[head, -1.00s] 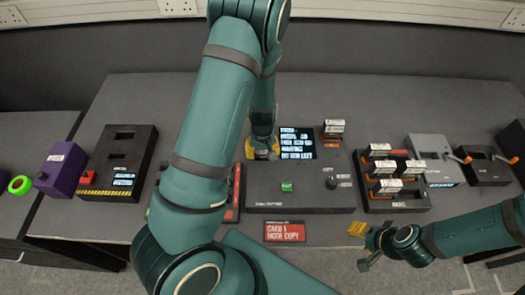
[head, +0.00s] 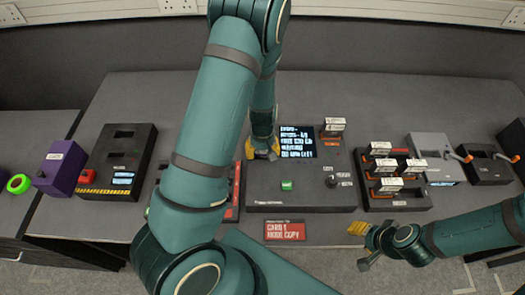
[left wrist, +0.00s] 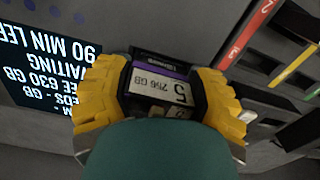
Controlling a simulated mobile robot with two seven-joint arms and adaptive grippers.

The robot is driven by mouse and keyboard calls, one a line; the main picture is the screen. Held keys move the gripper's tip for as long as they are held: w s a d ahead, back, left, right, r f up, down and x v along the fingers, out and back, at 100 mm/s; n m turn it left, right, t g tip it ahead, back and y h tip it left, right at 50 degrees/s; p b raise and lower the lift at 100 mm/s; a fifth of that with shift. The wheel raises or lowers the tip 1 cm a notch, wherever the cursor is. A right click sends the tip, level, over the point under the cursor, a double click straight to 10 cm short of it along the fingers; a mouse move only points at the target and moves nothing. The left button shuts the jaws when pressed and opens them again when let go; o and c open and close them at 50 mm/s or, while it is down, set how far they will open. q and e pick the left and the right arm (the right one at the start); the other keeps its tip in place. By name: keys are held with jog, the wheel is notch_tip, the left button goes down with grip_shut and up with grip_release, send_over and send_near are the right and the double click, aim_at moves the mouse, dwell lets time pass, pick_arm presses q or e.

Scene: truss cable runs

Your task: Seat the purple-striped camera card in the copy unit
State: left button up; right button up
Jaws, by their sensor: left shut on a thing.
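The purple-striped card (left wrist: 160,82) shows in the left wrist view, with a white label reading 256 GB and 5. My left gripper (head: 262,150) is shut on it, with a yellow finger on each side, and this gripper also shows in the left wrist view (left wrist: 160,100). It is at the back left of the dark copy unit (head: 300,196), left of the lit screen (head: 296,141). My arm hides part of the unit, and I cannot tell whether the card is in a slot. My right gripper (head: 364,246) is open and empty near the front edge of the bench.
A rack (head: 405,199) with several orange-and-white cards stands right of the unit. A red sign (head: 284,229) lies in front. Grey and black boxes stand at far right, a black box (head: 118,160) at left.

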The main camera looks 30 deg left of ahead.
pick_arm(q)
jog(key=o, duration=1.4)
jog(key=shift+o, duration=0.2)
jog(key=shift+r, duration=0.1)
notch_tip(320, 180, up, 5)
jog(key=p, duration=0.4)
jog(key=shift+p, duration=0.3)
jog(key=shift+r+p, duration=0.75)
jog(key=shift+r, duration=0.5)
pick_arm(e)
notch_tip(320, 180, up, 6)
pick_arm(q)
jog(key=shift+f, duration=0.1)
pick_arm(e)
jog(key=shift+d+r, duration=0.1)
jog(key=shift+r, duration=0.05)
